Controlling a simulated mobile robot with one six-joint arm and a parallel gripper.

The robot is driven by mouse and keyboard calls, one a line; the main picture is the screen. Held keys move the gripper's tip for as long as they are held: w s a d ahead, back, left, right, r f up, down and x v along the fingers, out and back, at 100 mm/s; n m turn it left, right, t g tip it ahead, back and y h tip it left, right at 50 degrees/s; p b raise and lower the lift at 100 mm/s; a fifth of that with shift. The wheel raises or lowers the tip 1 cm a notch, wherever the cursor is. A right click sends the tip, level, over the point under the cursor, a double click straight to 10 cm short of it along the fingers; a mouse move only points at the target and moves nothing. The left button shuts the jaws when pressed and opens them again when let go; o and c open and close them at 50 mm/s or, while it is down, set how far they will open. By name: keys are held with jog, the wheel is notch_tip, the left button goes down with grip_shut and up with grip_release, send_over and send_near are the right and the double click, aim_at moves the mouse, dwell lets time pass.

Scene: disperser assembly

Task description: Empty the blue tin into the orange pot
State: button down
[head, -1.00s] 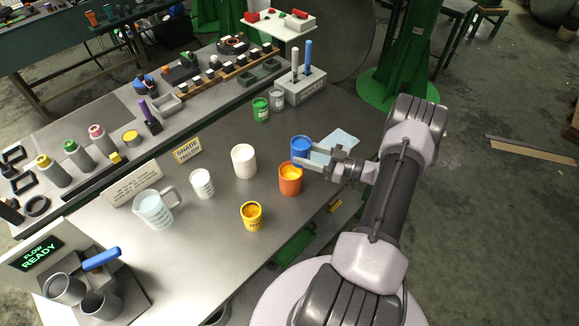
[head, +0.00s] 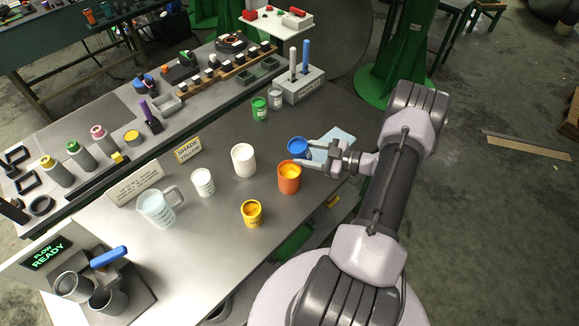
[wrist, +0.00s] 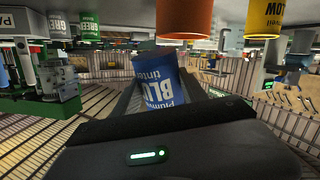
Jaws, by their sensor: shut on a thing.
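The blue tin (head: 298,148) is held off the table just behind the orange pot (head: 289,177), close to its rim. My gripper (head: 311,153) is shut on the blue tin from the right. In the wrist view the blue tin (wrist: 163,82) sits between the fingers, its label facing the camera. The orange pot (wrist: 185,18) shows above it there. The pot stands upright with yellow-orange content. I cannot see any stream between tin and pot, nor how much is in the tin.
A yellow tin (head: 252,213) stands in front left of the pot. White cups (head: 243,160) and a clear jug (head: 157,208) stand further left. A green tin (head: 260,108) and a grey tin (head: 275,99) are behind. A light blue sheet (head: 338,139) lies by my gripper.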

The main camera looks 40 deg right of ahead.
jog(key=shift+d+r+n+g+h+p, duration=0.15)
jog(key=shift+r+n+g+h+p, duration=0.4)
jog(key=shift+p, duration=0.75)
jog(key=shift+f+n+g+h+p, duration=0.45)
jog(key=shift+f+n+h, duration=0.2)
jog(key=shift+n+h, duration=0.4)
dwell(3.1)
jog(key=shift+r+n+g+h+p, duration=0.3)
jog(key=shift+r+n+h, duration=0.2)
jog(key=shift+h, duration=0.1)
dwell(1.8)
